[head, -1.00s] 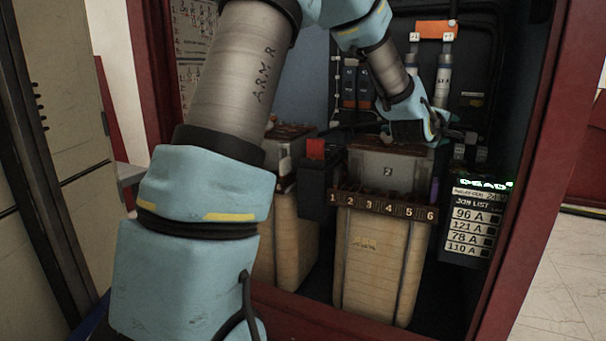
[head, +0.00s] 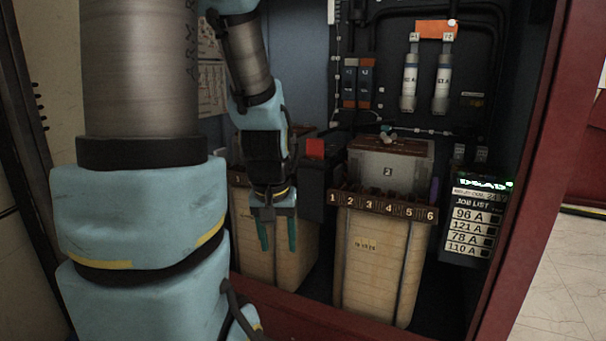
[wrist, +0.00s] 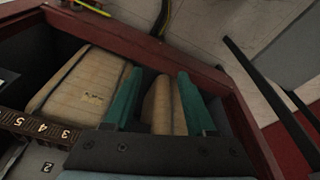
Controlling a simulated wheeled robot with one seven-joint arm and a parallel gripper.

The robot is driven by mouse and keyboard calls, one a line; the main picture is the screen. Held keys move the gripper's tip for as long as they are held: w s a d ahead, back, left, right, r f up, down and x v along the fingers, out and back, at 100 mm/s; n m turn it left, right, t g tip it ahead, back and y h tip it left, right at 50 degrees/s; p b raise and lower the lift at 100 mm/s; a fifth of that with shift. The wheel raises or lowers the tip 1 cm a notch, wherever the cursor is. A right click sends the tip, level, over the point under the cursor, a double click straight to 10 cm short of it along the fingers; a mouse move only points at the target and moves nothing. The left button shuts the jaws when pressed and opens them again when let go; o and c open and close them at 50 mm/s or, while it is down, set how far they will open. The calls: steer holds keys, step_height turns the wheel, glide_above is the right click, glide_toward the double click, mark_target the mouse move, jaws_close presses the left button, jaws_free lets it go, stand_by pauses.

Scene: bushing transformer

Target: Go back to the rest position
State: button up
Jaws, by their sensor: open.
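My gripper (head: 277,236) points down in the head view, in front of the left tan transformer block (head: 308,250). Its two green fingers are apart with nothing between them. In the wrist view the open fingers (wrist: 160,100) point towards the tan blocks and the red cabinet edge. My blue and grey arm fills the left of the head view and hides part of the left block.
The right tan block (head: 372,262) carries a numbered strip (head: 385,206) and a grey box marked 2 (head: 390,170). A red cabinet frame (head: 545,150) borders the right. A job list panel (head: 470,215) stands beside it. Tiled floor (head: 550,285) is clear.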

steer(key=w+a+p+v, duration=0.1)
steer(key=p+v, duration=1.9)
steer(key=p, duration=0.1)
steer(key=shift+w+r+g, duration=0.3)
steer(key=shift+r+g, duration=0.1)
